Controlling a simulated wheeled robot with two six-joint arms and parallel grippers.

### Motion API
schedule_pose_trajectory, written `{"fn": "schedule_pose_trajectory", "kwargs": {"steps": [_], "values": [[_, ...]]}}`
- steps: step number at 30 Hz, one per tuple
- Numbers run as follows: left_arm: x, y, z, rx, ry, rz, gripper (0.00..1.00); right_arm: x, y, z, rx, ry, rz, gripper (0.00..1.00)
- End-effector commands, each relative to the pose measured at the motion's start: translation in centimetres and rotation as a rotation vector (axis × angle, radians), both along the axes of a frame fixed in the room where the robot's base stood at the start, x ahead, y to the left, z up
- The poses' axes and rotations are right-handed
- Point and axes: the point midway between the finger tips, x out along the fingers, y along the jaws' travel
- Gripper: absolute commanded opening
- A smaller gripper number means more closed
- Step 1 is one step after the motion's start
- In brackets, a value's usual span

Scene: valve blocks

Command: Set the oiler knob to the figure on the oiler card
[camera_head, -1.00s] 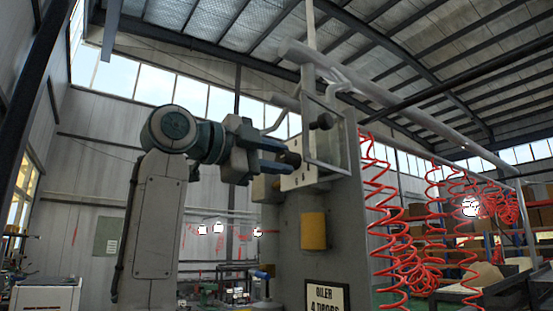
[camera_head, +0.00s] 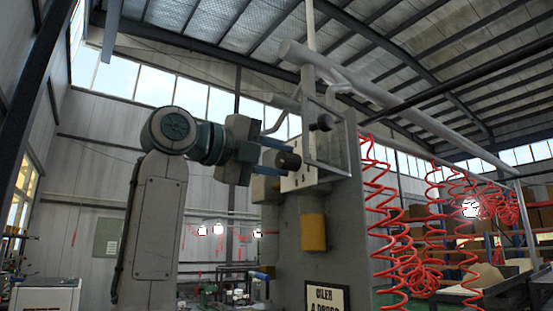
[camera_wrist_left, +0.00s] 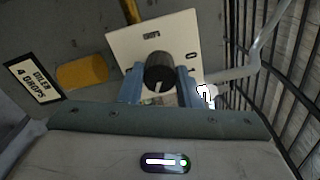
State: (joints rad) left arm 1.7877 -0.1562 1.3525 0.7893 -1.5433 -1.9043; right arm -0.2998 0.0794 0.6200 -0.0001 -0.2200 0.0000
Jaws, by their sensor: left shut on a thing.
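The oiler card (camera_head: 326,298) hangs low on the grey post and is partly cut off. In the left wrist view the oiler card (camera_wrist_left: 38,84) reads "OILER 4 DROPS". The dark round oiler knob (camera_head: 289,160) sits on a pale dial plate (camera_head: 312,174). My left gripper (camera_head: 276,156) is shut on it. In the left wrist view the blue fingers (camera_wrist_left: 160,85) lie on either side of the knob (camera_wrist_left: 160,68), which has a pale mark on its face. The dial plate (camera_wrist_left: 125,45) has small lettering; most figures are hidden or unreadable. My right gripper is out of view.
A clear framed panel (camera_head: 333,137) with a dark round handle (camera_head: 322,122) stands open beside the dial plate. A yellow cylinder (camera_head: 313,232) is on the post below. Red coiled hoses (camera_head: 385,220) hang to the right.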

Motion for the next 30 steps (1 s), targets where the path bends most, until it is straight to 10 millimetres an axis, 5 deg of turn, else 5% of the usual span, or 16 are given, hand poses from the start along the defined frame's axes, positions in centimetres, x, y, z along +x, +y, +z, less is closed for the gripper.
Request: {"fn": "schedule_pose_trajectory", "kwargs": {"steps": [14,15,18,30], "values": [[0.06,-0.05,-0.23,0.011,-0.007,-0.001,0.08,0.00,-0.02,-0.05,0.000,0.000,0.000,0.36],[0.06,-0.05,-0.23,0.011,-0.007,-0.001,0.36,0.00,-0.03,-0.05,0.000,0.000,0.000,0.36],[0.06,-0.05,-0.20,0.010,-0.008,-0.001,0.52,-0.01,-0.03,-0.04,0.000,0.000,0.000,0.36],[-0.63,0.90,-0.23,0.007,-0.011,0.001,0.52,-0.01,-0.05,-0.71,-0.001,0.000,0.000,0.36]]}}
